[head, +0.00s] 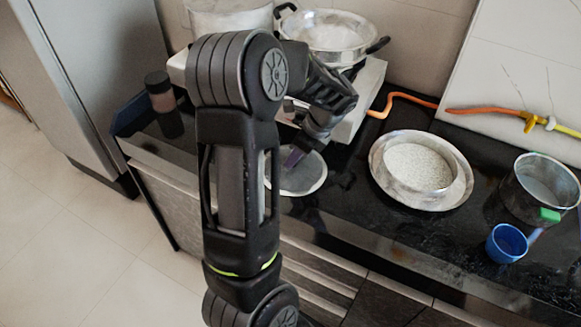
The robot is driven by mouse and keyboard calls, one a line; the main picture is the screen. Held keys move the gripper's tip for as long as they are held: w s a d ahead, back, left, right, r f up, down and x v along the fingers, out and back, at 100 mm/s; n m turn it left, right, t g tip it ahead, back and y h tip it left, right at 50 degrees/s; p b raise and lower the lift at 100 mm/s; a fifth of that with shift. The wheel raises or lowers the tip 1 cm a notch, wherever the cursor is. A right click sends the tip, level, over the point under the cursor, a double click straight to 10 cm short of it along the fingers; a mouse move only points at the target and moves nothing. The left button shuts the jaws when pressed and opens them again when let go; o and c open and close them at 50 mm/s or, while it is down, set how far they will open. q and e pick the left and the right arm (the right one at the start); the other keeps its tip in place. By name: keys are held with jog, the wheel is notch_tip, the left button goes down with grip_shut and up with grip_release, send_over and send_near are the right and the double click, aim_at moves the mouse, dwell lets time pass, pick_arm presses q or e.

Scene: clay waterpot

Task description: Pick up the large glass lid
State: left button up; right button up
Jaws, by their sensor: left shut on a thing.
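A round, greyish glass lid (310,178) with a light rim is at the front of the dark counter, just left of the middle of the view. My left gripper (294,158) is over the lid and shut on it, at a dark purplish part near its middle. My left arm comes up from below and hides the lid's left side. I cannot tell whether the lid touches the counter or is slightly above it. My right gripper is not in view.
A metal pan (334,32) sits on a white stove (368,85) behind. A steel plate of white grains (391,183), a pot (519,195) and a blue cup (507,243) stand to the right. A dark jar (158,92) is at left. An orange hose (408,97) runs along the wall.

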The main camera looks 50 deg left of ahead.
pick_arm(q)
grip_shut()
dwell(0.6)
jog(key=shift+r, duration=0.1)
dwell(0.3)
jog(key=shift+r, duration=0.5)
jog(key=shift+s+d+r+b, duration=0.1)
jog(key=shift+s+r+b, duration=0.05)
jog(key=shift+r, duration=0.45)
jog(key=shift+s+r+b, duration=0.15)
jog(key=shift+r, duration=0.4)
jog(key=s+d+b, duration=0.1)
jog(key=s+d, duration=0.2)
jog(key=s, duration=0.5)
jog(key=s+d+b, duration=0.1)
jog(key=s+d, duration=0.3)
jog(key=s, duration=0.4)
jog(key=shift+w, duration=0.1)
